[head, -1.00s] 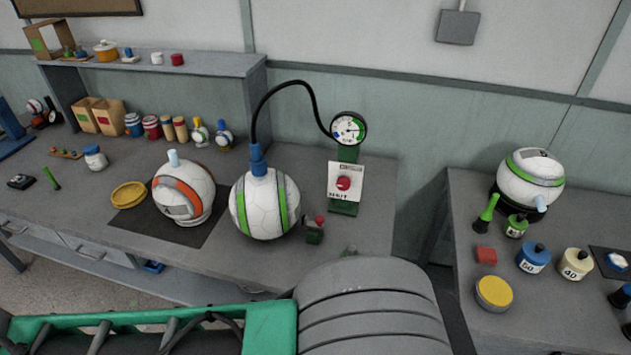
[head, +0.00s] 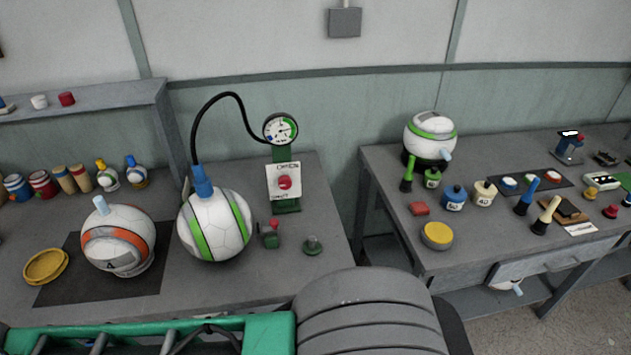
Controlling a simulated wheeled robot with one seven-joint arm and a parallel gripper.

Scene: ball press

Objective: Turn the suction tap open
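The suction tap (head: 284,183) is a red knob on a white plate (head: 273,171) with lettering, fixed to a green post (head: 286,205) on the left bench. A round gauge (head: 281,129) sits above it. A black hose (head: 213,97) runs from the gauge to a blue fitting (head: 202,182) on top of a white and green ball (head: 215,224). I cannot read the tap's exact setting. My gripper is not visible; only my own green and grey arm parts show along the bottom.
A white and orange ball (head: 119,240) stands on a dark mat (head: 60,292), beside a yellow dish (head: 45,266). A red and green fitting (head: 270,234) and a small green knob (head: 313,245) stand before the post. Another bench (head: 379,191) is at right, past a gap.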

